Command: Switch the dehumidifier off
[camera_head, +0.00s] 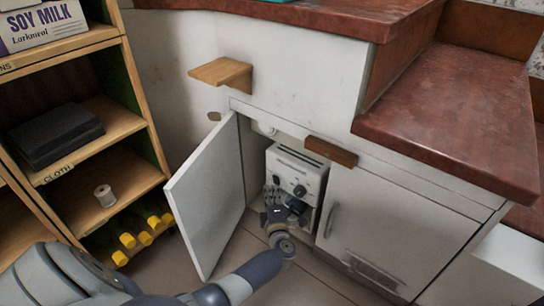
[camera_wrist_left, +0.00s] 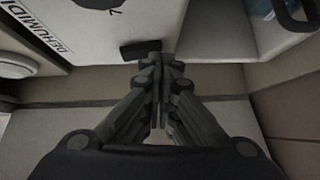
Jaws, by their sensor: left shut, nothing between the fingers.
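The dehumidifier (camera_head: 299,166) is a pale box with dark knobs on its front, standing inside the open low cabinet. In the left wrist view its white front (camera_wrist_left: 175,20) fills the top, with part of its lettering at the left. A black rocker-like switch (camera_wrist_left: 140,49) shows on that front, beside my fingertips. My left gripper (camera_head: 273,190) reaches into the cabinet in front of the dehumidifier's left part. In the left wrist view my left gripper (camera_wrist_left: 163,62) is shut and empty. I cannot tell whether its tips touch the switch. My right gripper is not in view.
The cabinet's left door (camera_head: 205,190) stands open beside my arm. The right door (camera_head: 375,220) is shut. A wooden shelf unit (camera_head: 125,170) with a spool and yellow-ended items stands at the left. A reddish worktop (camera_head: 450,120) overhangs at the right.

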